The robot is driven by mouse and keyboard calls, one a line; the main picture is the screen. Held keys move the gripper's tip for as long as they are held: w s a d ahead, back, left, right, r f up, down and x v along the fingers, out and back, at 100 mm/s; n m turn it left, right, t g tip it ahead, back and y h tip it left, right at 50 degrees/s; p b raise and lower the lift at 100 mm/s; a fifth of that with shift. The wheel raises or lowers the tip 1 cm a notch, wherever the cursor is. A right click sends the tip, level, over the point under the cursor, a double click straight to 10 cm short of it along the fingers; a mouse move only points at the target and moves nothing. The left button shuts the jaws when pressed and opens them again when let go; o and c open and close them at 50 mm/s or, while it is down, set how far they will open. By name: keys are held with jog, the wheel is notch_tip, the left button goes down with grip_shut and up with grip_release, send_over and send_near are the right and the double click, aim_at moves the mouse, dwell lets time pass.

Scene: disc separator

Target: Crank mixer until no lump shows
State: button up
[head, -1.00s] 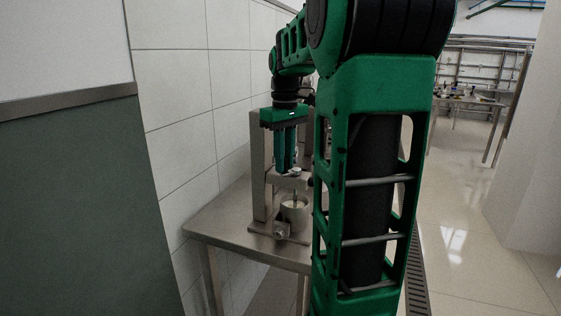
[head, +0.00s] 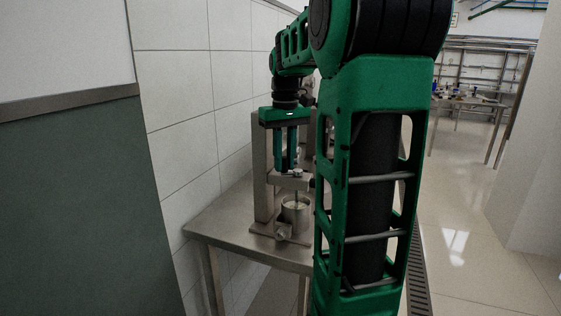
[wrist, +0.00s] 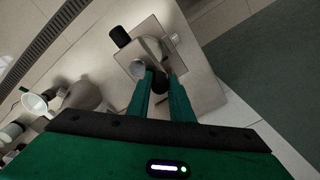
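The mixer is a grey metal frame (head: 262,180) standing on a steel table by the tiled wall. Its metal cup (head: 296,214) sits under a vertical shaft with a pale cap on top. The cup holds something pale, too small to tell if any lump shows. My gripper (head: 286,168) points down at the crank, just left of the shaft cap. In the wrist view, the fingers of my gripper (wrist: 161,76) stand on both sides of a dark crank knob (wrist: 160,84) and appear to touch it. The cup's inside is not clear in the wrist view.
The steel table (head: 215,222) has bare room left of the mixer. The tiled wall (head: 185,130) runs close behind it. A black knob (wrist: 120,36) sticks out at the mixer's side. A pale mug (wrist: 35,104) and other items show left in the wrist view.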

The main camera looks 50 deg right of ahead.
jog(key=o, duration=0.3)
jog(key=r, duration=0.9)
jog(key=shift+w+r, duration=0.25)
jog(key=shift+s+r, duration=0.1)
jog(key=shift+r, duration=0.5)
